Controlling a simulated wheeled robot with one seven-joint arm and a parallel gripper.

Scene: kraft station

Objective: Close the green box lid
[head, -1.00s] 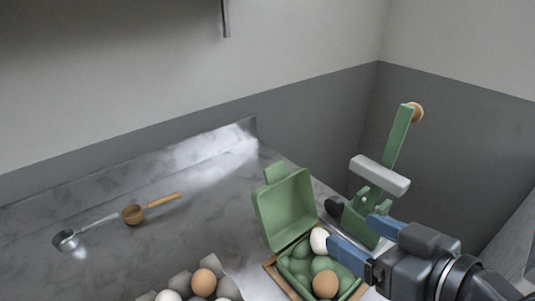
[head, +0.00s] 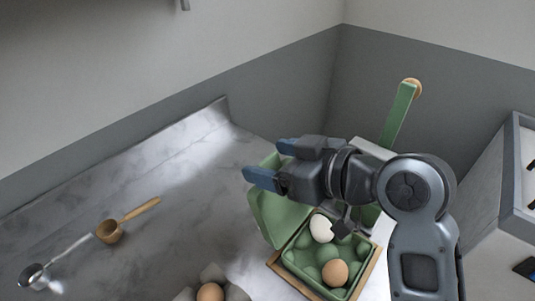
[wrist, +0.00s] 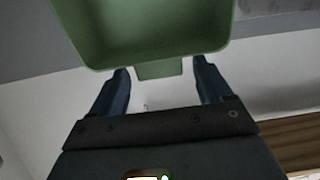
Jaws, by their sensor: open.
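The green egg box (head: 302,262) stands open on a wooden board, with a white egg (head: 321,227) and a brown egg (head: 335,272) in its cups. Its green lid (head: 276,214) is raised at the back left, partly hidden by my gripper. My gripper (head: 262,162) is open and empty, above the box and beside the upper part of the lid, fingers pointing left. In the wrist view the lid (wrist: 145,30) fills the top, its tab just beyond and between the open fingers (wrist: 162,85). I cannot tell whether a finger touches the lid.
A grey egg carton with a brown egg (head: 210,292) sits at the bottom edge. A brass scoop (head: 112,231) and a steel scoop (head: 35,277) lie on the marble counter at left. A green upright press (head: 398,115) stands behind my arm.

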